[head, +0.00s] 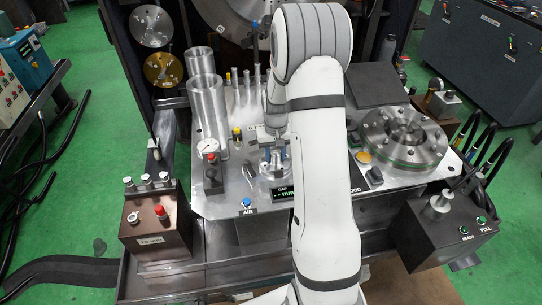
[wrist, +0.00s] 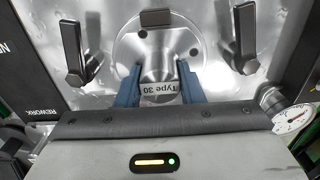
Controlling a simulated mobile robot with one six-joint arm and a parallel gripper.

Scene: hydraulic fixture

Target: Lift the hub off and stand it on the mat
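The hub (wrist: 159,72) is a shiny metal piece with a round flange and a narrower neck labelled "Type 30". It sits on the fixture plate; in the head view it shows in part (head: 274,166) below my gripper. My gripper (wrist: 160,80) has its two blue fingers on either side of the neck, close against it. I cannot tell whether they press on it or leave a thin gap. In the head view my gripper (head: 276,152) is low over the hub, partly behind my arm. A dark square pad (head: 375,86), perhaps the mat, lies at the back right.
Two dark clamp levers (wrist: 72,48) (wrist: 245,35) flank the hub. A large bolted disc (head: 402,137) lies on the right. A "mm" display (head: 285,193) is in front.

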